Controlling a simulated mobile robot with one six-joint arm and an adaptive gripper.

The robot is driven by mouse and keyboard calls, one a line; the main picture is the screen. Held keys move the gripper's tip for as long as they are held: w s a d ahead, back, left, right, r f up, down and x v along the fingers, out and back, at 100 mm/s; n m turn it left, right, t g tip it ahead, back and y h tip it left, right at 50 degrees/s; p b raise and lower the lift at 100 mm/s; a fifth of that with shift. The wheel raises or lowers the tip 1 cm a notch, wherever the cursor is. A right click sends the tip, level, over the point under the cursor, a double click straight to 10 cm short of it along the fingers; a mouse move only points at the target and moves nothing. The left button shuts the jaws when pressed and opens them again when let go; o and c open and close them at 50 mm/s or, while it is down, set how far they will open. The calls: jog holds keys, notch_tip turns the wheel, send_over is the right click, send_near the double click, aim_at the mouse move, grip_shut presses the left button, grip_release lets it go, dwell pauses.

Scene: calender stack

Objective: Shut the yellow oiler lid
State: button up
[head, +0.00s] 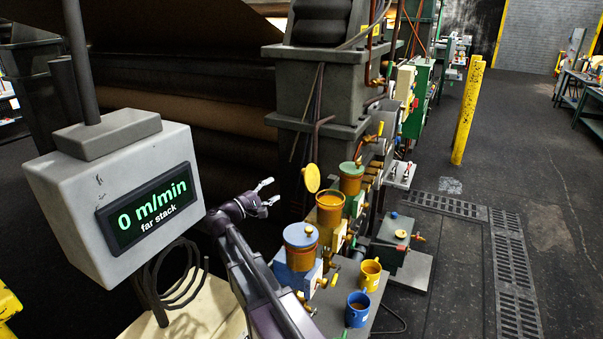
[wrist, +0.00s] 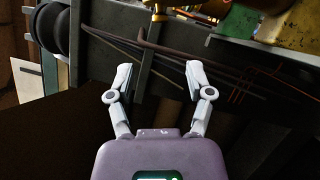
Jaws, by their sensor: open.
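The yellow oiler (head: 330,206) is the middle of three brass oilers in the head view. Its round yellow lid (head: 312,178) stands raised on the left side of the rim, so the oiler is open. My gripper (head: 270,191) is left of the lid, apart from it, with its fingers pointing right. In the wrist view my gripper (wrist: 159,70) is open, with nothing between the fingers. A yellow block (wrist: 240,28) shows at the top of the wrist view; the lid cannot be made out there.
The blue oiler (head: 300,248) in front and the green oiler (head: 351,180) behind have their lids down. A yellow mug (head: 370,275) and a blue mug (head: 357,309) stand to the right. A grey display box (head: 115,185) is at the left. Dark cables (wrist: 200,60) cross the wrist view.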

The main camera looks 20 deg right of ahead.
aim_at(304, 172)
jog(key=p+x, duration=0.1)
jog(key=x, duration=1.2)
grip_shut()
jog(key=shift+a, duration=0.2)
jog(key=shift+d, duration=0.25)
jog(key=shift+s+d+p, duration=0.1)
jog(key=shift+p, duration=0.25)
